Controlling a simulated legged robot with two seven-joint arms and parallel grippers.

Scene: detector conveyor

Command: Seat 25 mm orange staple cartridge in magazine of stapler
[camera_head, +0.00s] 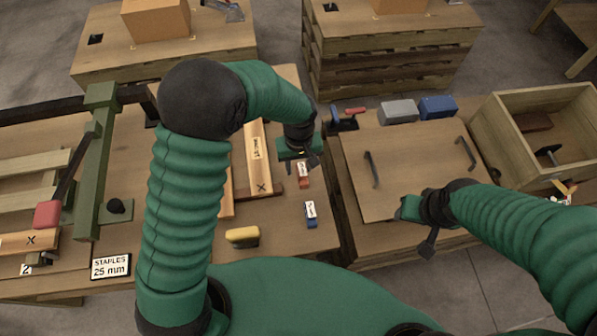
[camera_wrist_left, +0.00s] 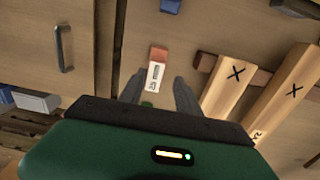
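The orange cartridge (camera_head: 303,180) with a white label lies on the wooden table, just below my left gripper (camera_head: 308,158). In the left wrist view, the orange cartridge (camera_wrist_left: 158,55) lies ahead of my left gripper's fingers (camera_wrist_left: 158,92), which are spread apart with nothing held. A sign (camera_head: 110,267) reads "STAPLES 25 mm". A small blue and red tool (camera_head: 345,118) stands beyond the table edge; I cannot tell whether it is the stapler, and no magazine is clear. My right gripper (camera_head: 410,207) is over the lidded box; its finger opening is unclear.
A blue labelled cartridge (camera_head: 311,213) and a yellow block (camera_head: 242,236) lie nearby. Wooden pieces marked X (camera_head: 258,160) lie left of the orange cartridge. A green frame with a red-handled lever (camera_head: 47,214) stands at left. An open crate (camera_head: 490,140) stands at right.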

